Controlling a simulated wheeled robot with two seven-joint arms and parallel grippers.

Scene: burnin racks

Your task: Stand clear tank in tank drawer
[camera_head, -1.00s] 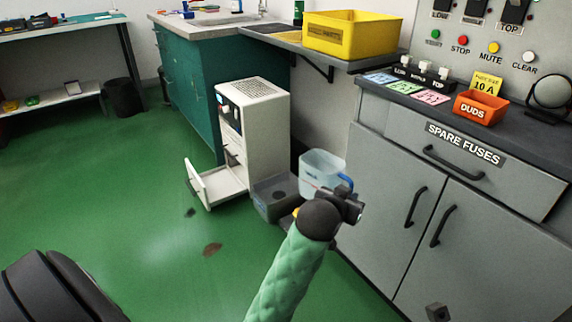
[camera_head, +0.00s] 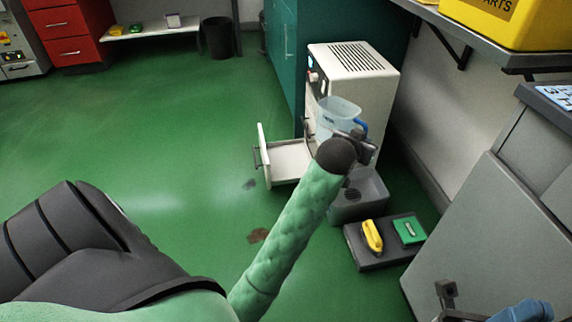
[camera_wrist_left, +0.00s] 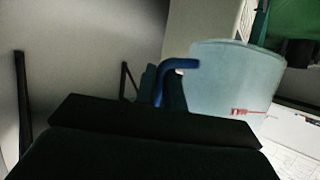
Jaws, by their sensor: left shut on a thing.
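The clear tank (camera_head: 335,114), pale blue with a blue handle, hangs upright in front of the white cabinet in the head view. My left gripper (camera_head: 354,142) is shut on its blue handle (camera_wrist_left: 177,66). The tank (camera_wrist_left: 235,75) fills the right of the left wrist view and bears a red mark. The tank drawer (camera_head: 288,162) is pulled out low on the cabinet's left side; its bare inside shows. The tank is above and right of it, apart from it. My right gripper (camera_head: 446,296) shows partly at the bottom right; its opening is unclear.
The white cabinet (camera_head: 370,85) stands by a teal cupboard. A grey bin (camera_head: 362,204) sits on the floor beside it. A dark tray (camera_head: 378,258) with a yellow and a green thing lies nearer. Grey cupboards (camera_head: 490,240) stand right.

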